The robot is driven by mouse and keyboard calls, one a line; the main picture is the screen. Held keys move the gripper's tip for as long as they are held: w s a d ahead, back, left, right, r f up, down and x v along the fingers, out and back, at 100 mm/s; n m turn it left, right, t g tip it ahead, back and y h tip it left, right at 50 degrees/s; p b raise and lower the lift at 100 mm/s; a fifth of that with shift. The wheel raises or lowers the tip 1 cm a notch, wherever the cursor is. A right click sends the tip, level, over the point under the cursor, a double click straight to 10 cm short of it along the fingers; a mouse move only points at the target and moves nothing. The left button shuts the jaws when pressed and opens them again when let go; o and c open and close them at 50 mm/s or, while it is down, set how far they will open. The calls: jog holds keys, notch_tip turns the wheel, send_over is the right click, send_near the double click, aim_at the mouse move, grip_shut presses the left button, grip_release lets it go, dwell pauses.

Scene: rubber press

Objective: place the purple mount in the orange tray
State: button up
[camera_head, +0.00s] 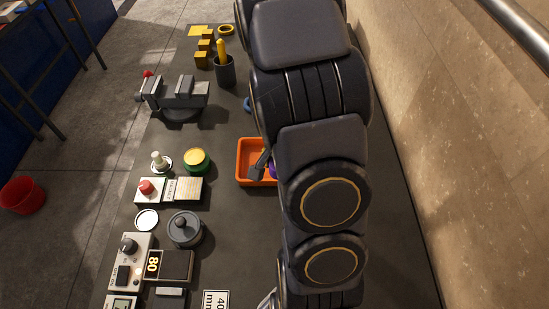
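The orange tray (252,183) lies on the dark table near the middle of the view. My arm covers its right part. One grey finger of my gripper (259,164) shows over the tray, and the rest of the gripper is hidden behind the arm. A small purple patch, apparently the purple mount (271,169), shows just right of that finger, over or in the tray. Most of it is hidden. I cannot tell whether the gripper grips it or whether it touches the tray floor.
Left of the tray stand a yellow-green round tin (197,161), a lidded grey pot (184,229) and a control box (150,190). A vise (178,97) and a dark cup (224,70) stand farther back. Bare table lies between the pot and my arm. A wall (460,150) rises at right.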

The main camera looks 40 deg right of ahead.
jog(key=w+d+f, duration=0.2)
jog(key=w+f, duration=0.1)
jog(key=w+d+f, duration=0.3)
jog(key=shift+w+d+f, duration=0.15)
jog(key=shift+f, duration=0.1)
jog(key=shift+w+d+f, duration=0.2)
jog(key=shift+w+f, duration=0.1)
jog(key=shift+f, duration=0.15)
jog(key=shift+w+d+f, duration=0.2)
jog(key=shift+w+f, duration=0.1)
jog(key=shift+f, duration=1.5)
jog(key=o, duration=1.1)
jog(key=shift+f, duration=0.15)
jog(key=shift+c, duration=0.2)
